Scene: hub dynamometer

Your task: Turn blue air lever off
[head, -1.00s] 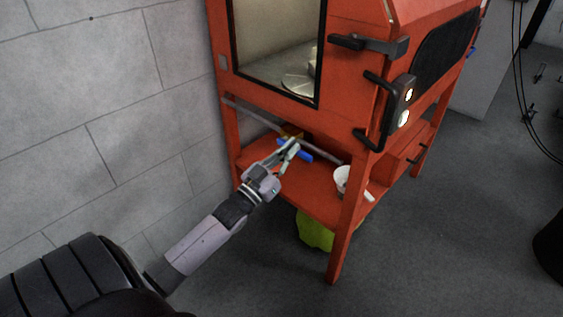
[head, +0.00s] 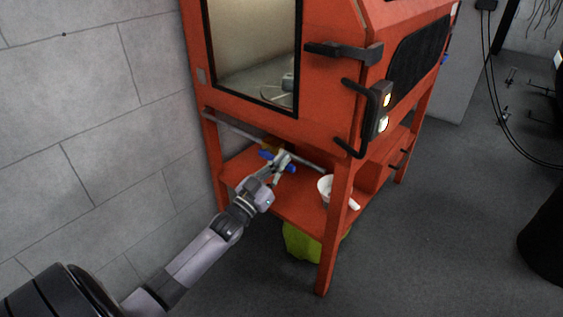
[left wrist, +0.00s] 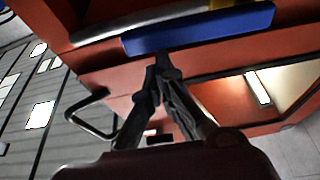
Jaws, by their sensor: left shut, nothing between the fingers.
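The blue air lever (head: 291,168) is under the window of the orange cabinet, by a grey pipe with a brass-coloured fitting (head: 268,150). In the left wrist view the lever (left wrist: 200,30) is a long blue bar across the top, beside the grey pipe. My left gripper (head: 284,158) is in front of the lever and hides its middle in the head view. In the left wrist view its fingers (left wrist: 163,62) are together and empty, with the tips at the lever's lower edge. I cannot tell whether they touch it. My right gripper is not in view.
The orange cabinet (head: 325,80) has black handles (head: 345,52) on its front. A white cup-like container (head: 326,188) stands on the lower shelf (head: 290,205), near the front leg. A yellow-green object (head: 300,242) is under the shelf.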

